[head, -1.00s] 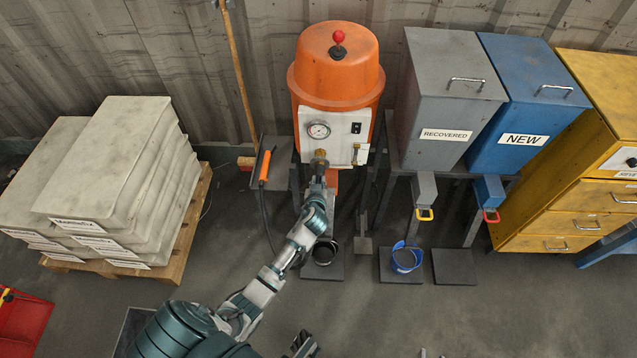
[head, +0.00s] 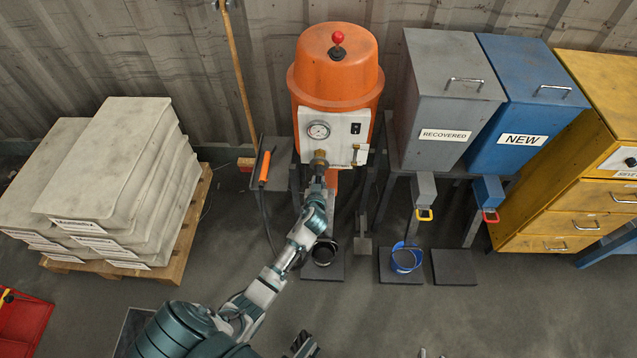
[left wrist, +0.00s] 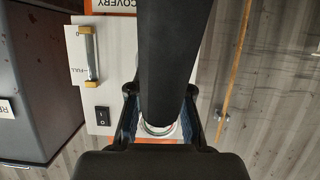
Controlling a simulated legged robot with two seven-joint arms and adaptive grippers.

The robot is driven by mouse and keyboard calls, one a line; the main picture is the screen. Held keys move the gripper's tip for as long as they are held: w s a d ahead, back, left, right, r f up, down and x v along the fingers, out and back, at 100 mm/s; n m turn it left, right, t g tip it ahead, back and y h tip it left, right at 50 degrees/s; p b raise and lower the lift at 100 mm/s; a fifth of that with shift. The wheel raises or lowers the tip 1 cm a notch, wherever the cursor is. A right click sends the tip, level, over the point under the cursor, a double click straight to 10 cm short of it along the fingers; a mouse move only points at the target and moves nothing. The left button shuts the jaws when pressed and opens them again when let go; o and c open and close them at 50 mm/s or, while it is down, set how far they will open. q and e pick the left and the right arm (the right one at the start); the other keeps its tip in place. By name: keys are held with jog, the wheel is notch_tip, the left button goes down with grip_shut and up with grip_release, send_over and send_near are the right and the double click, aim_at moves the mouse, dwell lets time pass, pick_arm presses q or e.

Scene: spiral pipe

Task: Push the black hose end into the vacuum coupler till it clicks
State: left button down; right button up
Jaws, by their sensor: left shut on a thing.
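The vacuum coupler (head: 320,158) is a brass fitting low on the white panel of the orange machine. My left gripper (head: 318,178) is just below it in the head view, its arm reaching up from the bottom left. In the left wrist view, my left gripper (left wrist: 160,112) is shut on the thick black hose end (left wrist: 172,55), which runs up the picture between the fingers. The hose hides the coupler there, so I cannot tell how deep the end sits.
The orange machine (head: 337,75) has a gauge (head: 318,130) and switch on its panel. Grey (head: 446,100) and blue (head: 528,105) bins stand right. A stacked pallet (head: 185,225) is left. Floor at lower right is clear.

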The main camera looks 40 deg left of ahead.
pick_arm(q)
jog(key=c, duration=1.1)
grip_release()
jog(key=shift+w+a+r, duration=0.15)
jog(key=shift+w+r, duration=0.15)
jog(key=shift+r, duration=0.1)
jog(key=shift+c, duration=0.2)
jog(key=shift+o, duration=0.7)
jog(key=shift+f, duration=0.25)
jog(key=shift+a+f, duration=0.1)
jog(key=shift+a, duration=0.05)
jog(key=shift+s+d, duration=0.25)
jog(key=shift+s, duration=0.1)
jog(key=v, duration=1.1)
